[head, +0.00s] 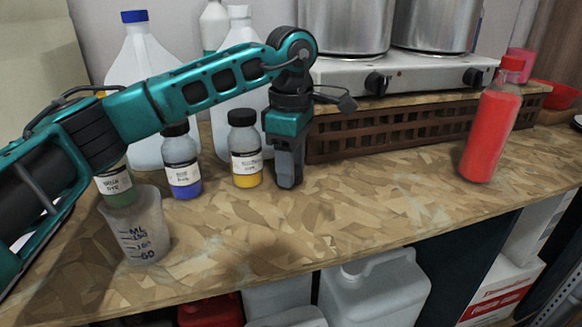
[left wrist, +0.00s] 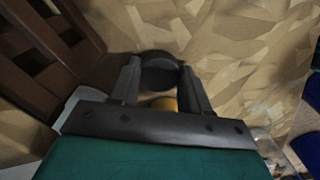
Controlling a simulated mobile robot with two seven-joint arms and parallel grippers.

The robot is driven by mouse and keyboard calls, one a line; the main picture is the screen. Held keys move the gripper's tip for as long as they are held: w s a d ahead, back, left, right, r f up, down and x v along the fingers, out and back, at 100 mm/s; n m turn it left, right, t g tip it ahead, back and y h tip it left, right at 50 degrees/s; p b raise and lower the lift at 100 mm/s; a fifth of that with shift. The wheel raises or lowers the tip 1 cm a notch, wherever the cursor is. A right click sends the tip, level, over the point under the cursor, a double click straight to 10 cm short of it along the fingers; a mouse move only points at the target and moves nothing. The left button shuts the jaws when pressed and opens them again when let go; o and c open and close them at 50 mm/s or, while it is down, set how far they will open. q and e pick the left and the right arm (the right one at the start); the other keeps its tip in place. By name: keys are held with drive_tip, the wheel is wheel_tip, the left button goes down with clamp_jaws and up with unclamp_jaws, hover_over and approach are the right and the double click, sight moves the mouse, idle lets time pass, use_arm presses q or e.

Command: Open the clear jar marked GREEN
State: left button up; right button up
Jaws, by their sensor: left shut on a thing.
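The clear jar marked GREEN (head: 118,187) stands at the far left of the table, behind a clear measuring cup. It holds green liquid; my left arm hides its top, so I cannot tell whether its cap is on. My left gripper (head: 287,183) points down just right of the yellow dye jar, well to the right of the GREEN jar. In the left wrist view its fingers (left wrist: 163,85) are shut on a round black cap-like thing (left wrist: 160,68), with a small yellow-orange patch below it. My right gripper is out of view.
The measuring cup (head: 138,238) stands near the front edge. The blue dye jar (head: 183,165) and yellow dye jar (head: 245,152) have black caps. White jugs (head: 133,75) stand behind. A red bottle (head: 490,130) leans at the right. The table's middle is clear.

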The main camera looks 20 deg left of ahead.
use_arm(q)
drive_tip(key=shift+f, duration=0.2)
drive_tip(key=shift+f, duration=0.1)
drive_tip(key=o, duration=1.2)
